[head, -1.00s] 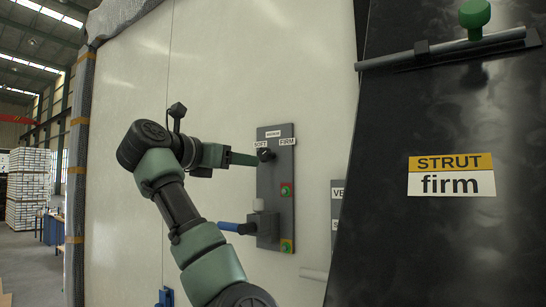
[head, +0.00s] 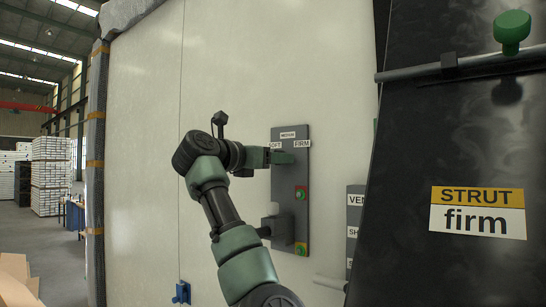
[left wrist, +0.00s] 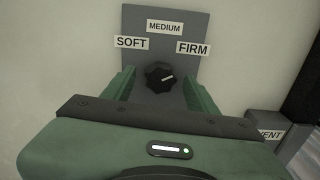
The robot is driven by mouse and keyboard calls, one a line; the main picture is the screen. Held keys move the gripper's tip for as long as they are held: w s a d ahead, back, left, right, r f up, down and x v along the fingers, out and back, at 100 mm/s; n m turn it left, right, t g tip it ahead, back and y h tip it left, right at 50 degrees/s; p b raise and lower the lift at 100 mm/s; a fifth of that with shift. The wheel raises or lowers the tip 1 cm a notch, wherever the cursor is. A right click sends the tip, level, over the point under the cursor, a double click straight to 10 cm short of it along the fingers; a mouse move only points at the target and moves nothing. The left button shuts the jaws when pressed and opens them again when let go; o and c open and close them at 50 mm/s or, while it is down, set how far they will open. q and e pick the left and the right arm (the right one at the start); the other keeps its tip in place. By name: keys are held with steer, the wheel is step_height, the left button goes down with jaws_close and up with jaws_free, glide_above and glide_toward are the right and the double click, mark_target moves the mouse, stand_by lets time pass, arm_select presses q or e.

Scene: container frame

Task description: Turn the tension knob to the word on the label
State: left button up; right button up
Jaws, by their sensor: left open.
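The black tension knob (left wrist: 160,76) sits on a grey panel (left wrist: 186,20) and carries a pale pointer line toward the right, slightly up. Labels around it read SOFT (left wrist: 131,42), MEDIUM (left wrist: 164,27) and FIRM (left wrist: 193,48). My left gripper (left wrist: 158,78) is open, one green finger on each side of the knob; gaps show between knob and fingers. In the head view the left gripper (head: 283,157) is at the panel's upper part and hides the knob. A yellow-and-white label (head: 477,213) reads STRUT firm. My right gripper is not in view.
A second labelled panel (head: 355,225) stands to the right. A dark slanted surface (head: 440,130) with a bar and green knob (head: 512,28) fills the right.

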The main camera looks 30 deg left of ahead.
arm_select(q)
steer(key=shift+s, duration=0.15)
steer(key=c, duration=0.9)
jaws_close()
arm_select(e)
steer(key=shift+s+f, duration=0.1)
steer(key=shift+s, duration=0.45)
arm_select(q)
steer(key=shift+m, duration=0.3)
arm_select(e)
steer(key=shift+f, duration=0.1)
arm_select(q)
steer(key=m+b, duration=0.5)
steer(key=m, duration=1.8)
steer(key=shift+r+b, duration=0.1)
steer(key=shift+b, duration=0.2)
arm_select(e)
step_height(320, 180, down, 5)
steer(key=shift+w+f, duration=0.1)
